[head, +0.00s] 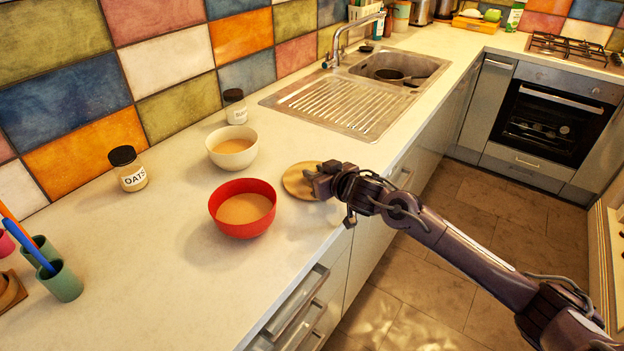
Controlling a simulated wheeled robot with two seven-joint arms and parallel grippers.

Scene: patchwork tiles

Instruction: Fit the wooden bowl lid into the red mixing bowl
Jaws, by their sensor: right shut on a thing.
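The red mixing bowl (228,225) stands upright on the counter, left of my right gripper, with a tan surface showing inside it. The wooden bowl lid (296,181) is a round, light brown disc just right of the bowl and apart from it. My right gripper (318,182) is shut on the lid's right edge, and its fingers hide part of that edge. The lid looks close above the counter; I cannot tell its exact height. My left gripper is out of view.
A cream bowl (232,160) stands just behind the red bowl. An oats jar (130,172), another dark-lidded jar (236,107) and green cups (64,284) are on the counter. The sink (345,103) lies behind.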

